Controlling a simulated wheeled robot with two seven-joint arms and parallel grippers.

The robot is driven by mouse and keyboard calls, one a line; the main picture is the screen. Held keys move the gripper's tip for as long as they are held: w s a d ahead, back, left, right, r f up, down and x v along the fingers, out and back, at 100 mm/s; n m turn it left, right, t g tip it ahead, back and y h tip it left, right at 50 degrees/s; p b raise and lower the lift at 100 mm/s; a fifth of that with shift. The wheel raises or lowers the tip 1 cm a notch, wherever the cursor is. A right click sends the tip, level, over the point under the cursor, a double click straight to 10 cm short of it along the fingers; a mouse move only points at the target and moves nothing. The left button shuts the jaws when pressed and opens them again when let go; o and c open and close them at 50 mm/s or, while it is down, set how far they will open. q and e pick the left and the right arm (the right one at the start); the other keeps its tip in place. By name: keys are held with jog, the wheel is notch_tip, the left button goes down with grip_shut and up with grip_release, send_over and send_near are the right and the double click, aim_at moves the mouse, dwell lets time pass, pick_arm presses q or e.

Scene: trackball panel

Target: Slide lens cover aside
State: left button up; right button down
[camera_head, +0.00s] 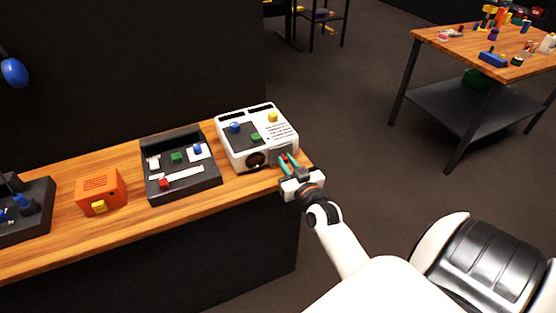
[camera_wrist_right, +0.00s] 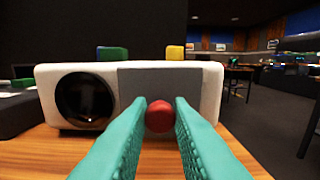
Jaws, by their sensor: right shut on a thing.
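The white panel box (camera_head: 225,115) stands at the right end of the wooden bench. Its front has a round dark lens (camera_head: 256,159), which shows open and uncovered in the right wrist view (camera_wrist_right: 85,98). The grey lens cover (camera_wrist_right: 150,82) sits beside the lens, to its right. A red knob (camera_wrist_right: 159,116) sticks out low on the cover. My right gripper (camera_head: 287,161) is at the box front, its green fingers on either side of the red knob and shut on it. My left gripper is not in view.
Left of the box are a dark tray (camera_head: 183,188) with coloured knobs and an orange box (camera_head: 100,192) with a yellow button. A dark wall stands behind the bench. Another table (camera_head: 440,40) with small items is at the far right, with open floor between.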

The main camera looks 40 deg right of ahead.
jog(key=c, duration=1.3)
grip_release()
jog(key=shift+s, duration=0.1)
jog(key=b+v, duration=0.1)
jog(key=v, duration=1.1)
jog(key=shift+a, duration=0.1)
jog(key=s+a+f+n+g+y, duration=0.1)
jog(key=s+a+f+g, duration=0.2)
jog(key=f, duration=0.8)
jog(key=s+a+f+g+y, duration=0.1)
jog(key=s+a+f+g, duration=0.2)
jog(key=f, duration=0.8)
jog(key=s+a+f+n+g+y, duration=0.1)
jog(key=s+a+f+g+y, duration=0.2)
jog(key=f, duration=0.9)
jog(key=s+a+f+n+g, duration=0.1)
jog(key=s+a+f+g, duration=0.1)
jog(key=s+f, duration=0.5)
jog(key=s+a+f+n+g+h+p, duration=0.1)
jog(key=s+f+g, duration=0.4)
jog(key=s, duration=0.9)
notch_tip(320, 180, down, 2)
jog(key=shift+s+a+n+g, duration=0.25)
jog(key=shift+a+n+g, duration=0.05)
jog(key=shift+a+n, duration=0.25)
